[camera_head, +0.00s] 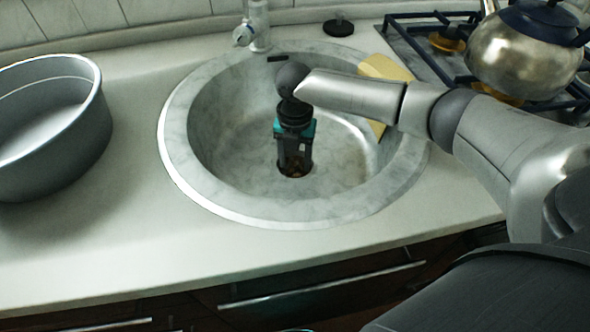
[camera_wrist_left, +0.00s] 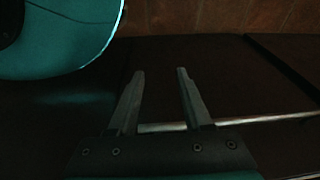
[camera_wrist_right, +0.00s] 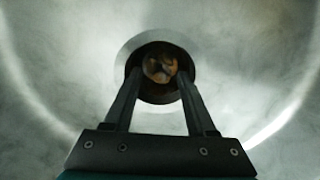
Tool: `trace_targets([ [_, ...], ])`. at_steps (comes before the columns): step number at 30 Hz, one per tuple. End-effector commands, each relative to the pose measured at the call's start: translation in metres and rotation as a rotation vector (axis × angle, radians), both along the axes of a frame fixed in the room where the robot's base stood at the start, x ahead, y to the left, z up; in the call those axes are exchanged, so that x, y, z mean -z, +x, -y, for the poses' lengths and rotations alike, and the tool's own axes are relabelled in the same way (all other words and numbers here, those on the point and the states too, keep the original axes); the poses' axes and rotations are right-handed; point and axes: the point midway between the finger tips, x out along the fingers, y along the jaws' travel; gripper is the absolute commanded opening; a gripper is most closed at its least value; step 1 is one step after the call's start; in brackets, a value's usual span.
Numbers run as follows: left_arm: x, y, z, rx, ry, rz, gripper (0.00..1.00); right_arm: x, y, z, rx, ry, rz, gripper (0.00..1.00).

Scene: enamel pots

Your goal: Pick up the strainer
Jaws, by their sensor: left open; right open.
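A small round brown-orange piece, which looks like the strainer (camera_wrist_right: 160,64), sits in the dark drain opening at the bottom of the sink (camera_head: 228,150). In the head view it shows only partly, behind my right gripper (camera_head: 295,168). That gripper points straight down into the basin, open, with its fingers on either side of the drain in the right wrist view (camera_wrist_right: 159,74). I cannot tell whether the fingertips touch anything. My left gripper (camera_wrist_left: 160,72) is open and empty in front of dark cabinet fronts, and is outside the head view.
A grey round pan (camera_head: 50,150) stands on the counter (camera_head: 130,240) at the left. A faucet (camera_head: 257,28) and a black stopper-like disc (camera_head: 338,27) are behind the sink. A kettle (camera_head: 525,55) stands on the stove.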

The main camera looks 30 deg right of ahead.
Motion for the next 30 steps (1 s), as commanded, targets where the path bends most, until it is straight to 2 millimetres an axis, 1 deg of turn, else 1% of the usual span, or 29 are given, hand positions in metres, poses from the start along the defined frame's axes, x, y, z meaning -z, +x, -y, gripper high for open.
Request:
trace_targets([
  [3,-0.0001,-0.0002,0.0001,0.0,0.0,0.0,0.5,-0.0001,-0.0002,-0.0001,0.0,0.0,0.0,0.56],
  [18,0.0001,0.0,0.0,-0.001,0.0,0.001,0.5,-0.0002,-0.0001,0.0,0.0,0.0,0.0,0.0],
  [30,0.0002,-0.0002,0.0001,-0.001,0.0,0.0,0.5,-0.0003,-0.0001,0.0002,0.0,0.0,0.0,0.0],
])
